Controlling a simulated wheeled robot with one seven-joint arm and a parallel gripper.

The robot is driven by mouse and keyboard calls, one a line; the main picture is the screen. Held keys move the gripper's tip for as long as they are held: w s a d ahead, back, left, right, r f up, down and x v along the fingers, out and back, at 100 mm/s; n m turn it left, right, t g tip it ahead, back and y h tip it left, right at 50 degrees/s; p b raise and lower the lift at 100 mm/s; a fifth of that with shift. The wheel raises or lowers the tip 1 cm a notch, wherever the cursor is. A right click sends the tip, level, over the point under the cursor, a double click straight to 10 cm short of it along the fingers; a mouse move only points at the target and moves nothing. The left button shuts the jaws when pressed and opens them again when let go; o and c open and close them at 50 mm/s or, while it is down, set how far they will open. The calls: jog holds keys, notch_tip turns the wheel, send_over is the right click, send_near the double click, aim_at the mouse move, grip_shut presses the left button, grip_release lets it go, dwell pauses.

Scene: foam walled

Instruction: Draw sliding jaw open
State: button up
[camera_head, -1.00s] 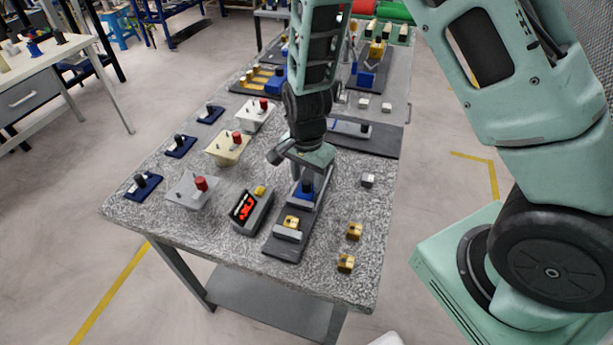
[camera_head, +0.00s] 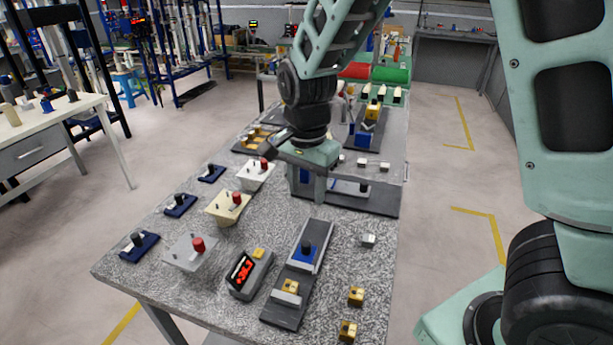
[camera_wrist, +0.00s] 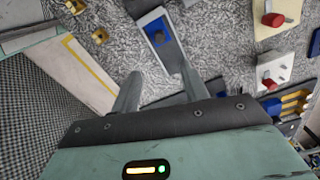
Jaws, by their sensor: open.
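The sliding jaw is a blue block (camera_head: 304,256) with a black knob on top, on a dark grey base (camera_head: 277,312) with a light grey rail. A brass block (camera_head: 290,286) and a grey fixed jaw (camera_head: 284,299) stand at the near end, with a gap between them and the blue jaw. My gripper (camera_head: 307,190) is open and empty, above the table beyond the far end of the base. In the wrist view the blue jaw (camera_wrist: 158,33) lies ahead of my gripper (camera_wrist: 158,78), apart from both fingers.
A grey box with a red display (camera_head: 242,270) stands left of the base. Cream and white knobbed blocks (camera_head: 227,207) are farther left. Brass cubes (camera_head: 355,297) and a small silver cube (camera_head: 368,240) lie to the right. Another dark fixture (camera_head: 372,205) lies behind my gripper.

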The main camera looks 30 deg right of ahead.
notch_tip(320, 180, up, 2)
jog(key=shift+r, duration=0.15)
dwell(0.5)
